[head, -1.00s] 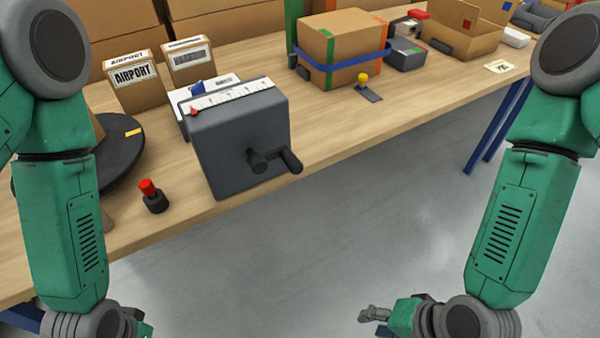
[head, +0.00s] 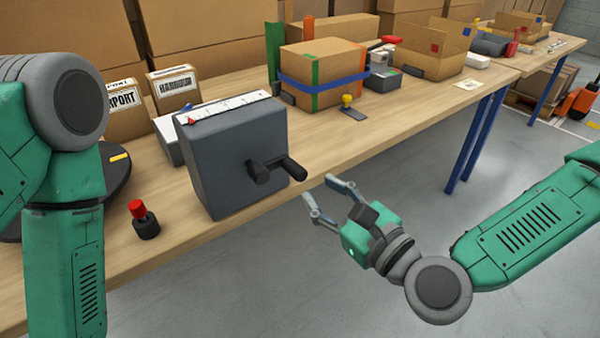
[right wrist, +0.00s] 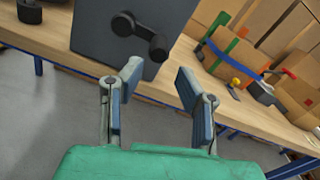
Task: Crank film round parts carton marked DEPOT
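A dark grey crank box (head: 235,150) stands at the table's front edge, with a white scale and red pointer on top. Its black crank handle (head: 284,167) sticks out from the front face; it also shows in the right wrist view (right wrist: 140,35). A dark round turntable (head: 118,185) lies left of it, mostly hidden by my left arm. No DEPOT marking is readable; the visible labels are AIRPORT (head: 122,97) and what looks like HARBOUR (head: 175,85). My right gripper (head: 320,190) is open and empty, just right of and below the crank handle, not touching it. My left gripper is out of view.
A red button on a black base (head: 145,222) stands left of the crank box. A carton with a blue band (head: 325,70) and a yellow-knobbed lever (head: 348,103) stand to the right. An open carton (head: 428,50) is farther back. The floor before the table is clear.

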